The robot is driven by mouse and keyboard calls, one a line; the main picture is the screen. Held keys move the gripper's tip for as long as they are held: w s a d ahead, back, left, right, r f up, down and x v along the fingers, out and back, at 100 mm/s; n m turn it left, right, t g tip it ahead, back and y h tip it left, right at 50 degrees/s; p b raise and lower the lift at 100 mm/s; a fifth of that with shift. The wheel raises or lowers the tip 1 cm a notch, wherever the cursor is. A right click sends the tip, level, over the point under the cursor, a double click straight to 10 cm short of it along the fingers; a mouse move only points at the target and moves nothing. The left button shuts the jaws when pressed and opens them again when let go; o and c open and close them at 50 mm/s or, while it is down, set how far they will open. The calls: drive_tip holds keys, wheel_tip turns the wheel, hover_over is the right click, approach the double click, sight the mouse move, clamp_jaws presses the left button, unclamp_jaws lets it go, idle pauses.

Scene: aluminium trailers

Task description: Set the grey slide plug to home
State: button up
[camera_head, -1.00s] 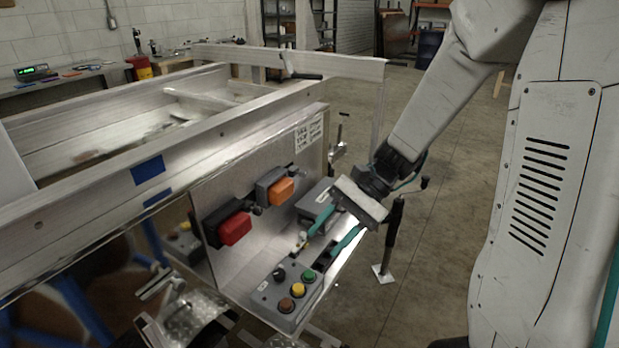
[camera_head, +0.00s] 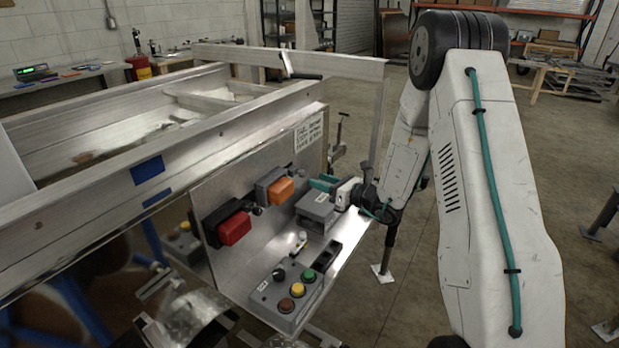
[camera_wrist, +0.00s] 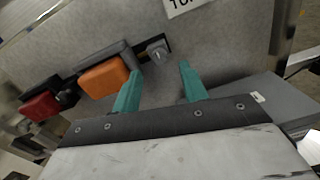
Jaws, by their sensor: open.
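The grey slide plug (camera_wrist: 157,51) shows in the wrist view, on a dark slot in the metal panel (camera_wrist: 215,50), just right of the orange block. My gripper (camera_wrist: 160,70) is open and empty. Its two teal fingers point at the panel, and the plug lies ahead of the gap between their tips, seemingly apart from them. In the head view my gripper (camera_head: 318,184) is close to the panel, behind a grey box. I cannot make out the plug clearly there.
An orange block (camera_head: 281,190) and a red block (camera_head: 235,228) sit left of my gripper. The grey box (camera_head: 318,208) stands close below it. A button box (camera_head: 286,294) with coloured buttons is on the shelf's front. A paper label (camera_head: 308,133) is above.

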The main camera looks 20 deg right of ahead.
sight(305, 175)
drive_tip(key=shift+x, duration=2.35)
